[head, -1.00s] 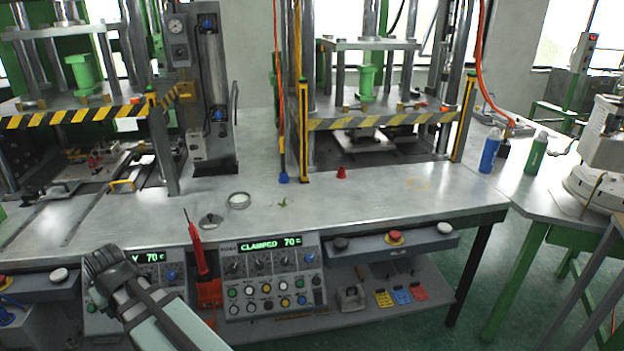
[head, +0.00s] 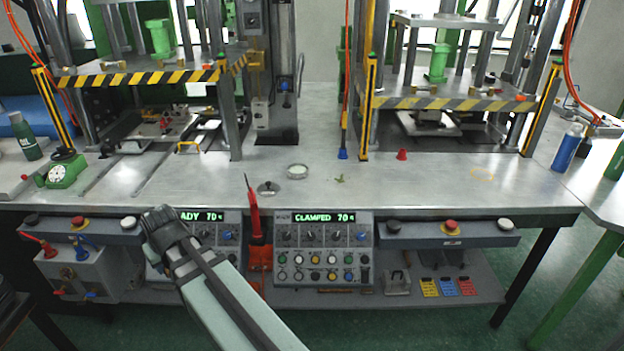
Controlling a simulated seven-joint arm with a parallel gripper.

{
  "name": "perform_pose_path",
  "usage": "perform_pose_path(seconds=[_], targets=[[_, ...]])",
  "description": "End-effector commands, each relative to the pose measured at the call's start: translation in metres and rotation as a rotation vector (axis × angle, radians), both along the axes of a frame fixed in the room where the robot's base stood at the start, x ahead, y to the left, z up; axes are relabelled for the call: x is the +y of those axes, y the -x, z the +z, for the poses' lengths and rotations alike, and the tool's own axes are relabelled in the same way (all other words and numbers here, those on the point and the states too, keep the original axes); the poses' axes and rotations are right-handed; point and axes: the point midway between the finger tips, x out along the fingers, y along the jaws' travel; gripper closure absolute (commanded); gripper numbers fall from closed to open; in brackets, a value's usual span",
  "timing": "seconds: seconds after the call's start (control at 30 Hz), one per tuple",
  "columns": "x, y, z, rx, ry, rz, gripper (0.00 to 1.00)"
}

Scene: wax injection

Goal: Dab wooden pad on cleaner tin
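A small round open tin (head: 298,171) with pale contents sits on the metal bench, likely the cleaner tin. A dark round lid (head: 268,188) with a knob lies just left of it. I cannot make out a wooden pad for certain. My gripper (head: 160,222) is dark, at the end of my pale green arm, low in front of the bench's front edge. It is left of and nearer than the tin, well apart from it in the picture. Its fingers are too small and dark to tell whether they are open or hold anything.
A red-handled tool (head: 254,214) stands upright in an orange holder (head: 260,258) right of my gripper. A control panel (head: 325,247) reads CLAMPED 70. A red cone (head: 402,154) and a small greenish piece (head: 341,179) lie on the bench. The bench's front right is clear.

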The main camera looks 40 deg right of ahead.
Motion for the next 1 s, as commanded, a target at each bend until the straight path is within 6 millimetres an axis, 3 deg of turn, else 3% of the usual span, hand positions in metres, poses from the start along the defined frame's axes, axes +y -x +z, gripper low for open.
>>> perform_pose_path(seconds=[0.33,0.47,0.67,0.8,1.0], targets=[[-0.002,-0.004,0.012,0.002,0.001,-0.064,1.00],[-0.005,-0.012,0.035,0.000,0.001,-0.160,1.00],[-0.015,-0.034,0.086,-0.002,0.001,-0.260,1.00],[-0.042,-0.062,0.122,0.000,0.001,-0.278,1.00],[-0.099,-0.091,0.133,0.007,-0.001,-0.237,1.00]])
